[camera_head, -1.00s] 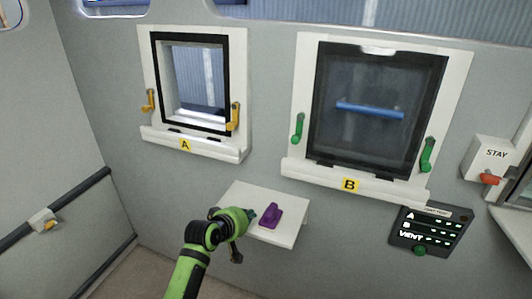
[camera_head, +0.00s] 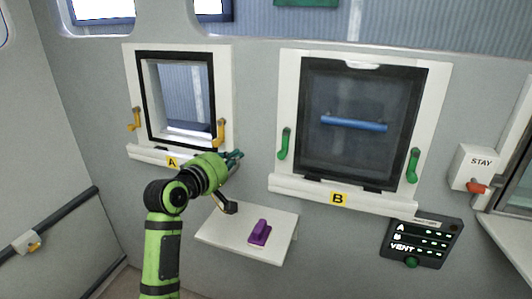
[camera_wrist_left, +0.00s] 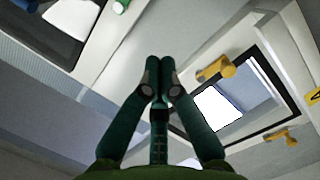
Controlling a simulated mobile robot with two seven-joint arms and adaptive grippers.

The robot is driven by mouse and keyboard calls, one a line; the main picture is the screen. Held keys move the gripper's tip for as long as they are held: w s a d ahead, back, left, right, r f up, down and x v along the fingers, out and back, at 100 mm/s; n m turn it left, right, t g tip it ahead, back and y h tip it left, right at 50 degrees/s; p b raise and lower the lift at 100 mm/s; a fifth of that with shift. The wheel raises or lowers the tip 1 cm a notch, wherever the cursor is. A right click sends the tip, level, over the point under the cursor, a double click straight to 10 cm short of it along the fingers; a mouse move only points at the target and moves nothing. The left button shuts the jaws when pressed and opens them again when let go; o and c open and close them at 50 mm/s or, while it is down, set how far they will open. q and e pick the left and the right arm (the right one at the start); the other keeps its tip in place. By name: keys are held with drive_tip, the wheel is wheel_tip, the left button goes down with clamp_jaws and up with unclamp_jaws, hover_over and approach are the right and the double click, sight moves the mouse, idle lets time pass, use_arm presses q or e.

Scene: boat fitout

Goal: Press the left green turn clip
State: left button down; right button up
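The left green turn clip (camera_head: 284,144) is on the left side of window B's white frame (camera_head: 289,95), with its handle hanging down. In the head view my left gripper (camera_head: 238,156) is left of it and slightly lower, in front of the wall between the two windows, with a gap to the clip. In the left wrist view the fingers (camera_wrist_left: 159,66) meet at their tips with nothing between them. A small green part, likely this clip (camera_wrist_left: 121,5), shows at the top edge there. The right green turn clip (camera_head: 413,166) is on the other side of window B. My right gripper is not in view.
Window A (camera_head: 180,100) with yellow clips (camera_head: 219,133) is left of the gripper. A white shelf (camera_head: 222,240) below holds a purple object (camera_head: 259,233). A dark panel (camera_head: 421,241) and a STAY box (camera_head: 476,168) are farther right. Window B has a blue bar (camera_head: 354,124).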

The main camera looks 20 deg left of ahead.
use_arm(q)
drive_tip(key=p, duration=0.2)
approach(283, 145)
drive_tip(key=w+a, duration=0.4)
drive_tip(key=a, duration=0.1)
drive_tip(key=d, duration=0.1)
drive_tip(key=d+f+p, duration=0.1)
drive_tip(key=d+p, duration=0.1)
drive_tip(key=shift+w+d+f, duration=0.1)
drive_tip(key=shift+d+f, duration=0.25)
drive_tip(key=shift+w+f, duration=0.1)
